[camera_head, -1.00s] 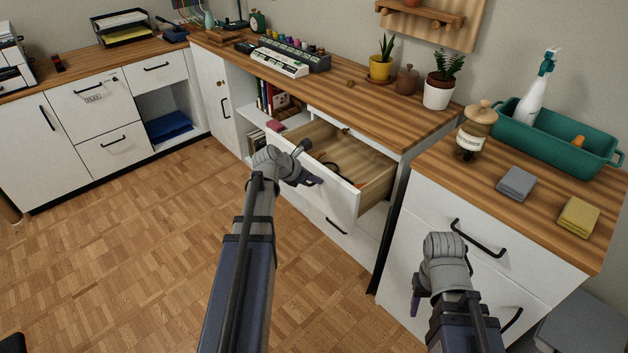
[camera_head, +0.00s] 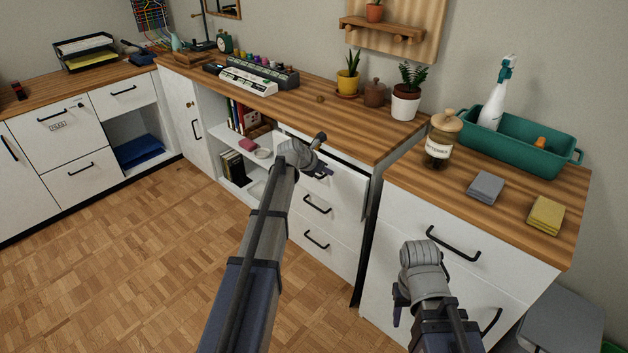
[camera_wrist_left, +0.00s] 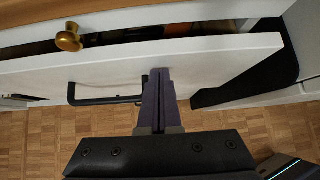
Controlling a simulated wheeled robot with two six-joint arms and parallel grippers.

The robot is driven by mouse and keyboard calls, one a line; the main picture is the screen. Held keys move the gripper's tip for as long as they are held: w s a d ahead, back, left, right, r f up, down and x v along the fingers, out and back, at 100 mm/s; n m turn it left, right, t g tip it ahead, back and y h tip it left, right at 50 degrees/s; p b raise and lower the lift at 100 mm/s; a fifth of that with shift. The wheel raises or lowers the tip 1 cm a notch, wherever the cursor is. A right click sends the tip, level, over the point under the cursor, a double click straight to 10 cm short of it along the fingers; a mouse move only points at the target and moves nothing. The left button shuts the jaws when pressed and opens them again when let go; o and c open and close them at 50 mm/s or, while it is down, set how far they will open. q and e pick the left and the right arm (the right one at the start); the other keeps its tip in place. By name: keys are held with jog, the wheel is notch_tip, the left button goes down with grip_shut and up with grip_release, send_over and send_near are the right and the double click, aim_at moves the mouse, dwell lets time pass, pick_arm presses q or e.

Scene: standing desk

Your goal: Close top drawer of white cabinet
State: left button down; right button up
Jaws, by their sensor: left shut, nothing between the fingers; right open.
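The white cabinet (camera_head: 336,228) stands under the wooden desktop, with its drawers stacked. Its top drawer (camera_head: 346,187) is nearly in, with a narrow dark gap behind its front panel. In the left wrist view the drawer front (camera_wrist_left: 225,55) crosses the picture, with the gap above it and a black handle (camera_wrist_left: 105,98) on its face. My left gripper (camera_head: 322,171) is shut and empty at this front, its fingertips (camera_wrist_left: 160,73) against or very near the panel, right of the handle. My right gripper (camera_head: 399,298) is open, before the right-hand cabinet.
A brass knob (camera_wrist_left: 68,38) shows beyond the gap in the left wrist view. The right-hand cabinet (camera_head: 400,225) has a black handle (camera_head: 453,245). Open shelves (camera_head: 236,170) hold books left of the drawers. The wooden floor (camera_head: 130,250) at left is clear.

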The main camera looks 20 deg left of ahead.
pick_arm(q)
jog(key=w, duration=0.1)
jog(key=w+d, duration=0.1)
jog(key=w, duration=0.1)
jog(key=shift+w+d, duration=0.2)
jog(key=shift+w+r, duration=0.1)
jog(key=shift+w, duration=0.1)
jog(key=shift+s+a, duration=0.1)
jog(key=shift+s, duration=0.35)
jog(key=p, duration=0.7)
send_near(332, 166)
jog(key=s+a, duration=0.1)
jog(key=s, duration=0.2)
jog(key=shift+a+f, duration=0.1)
jog(key=shift+f, duration=0.1)
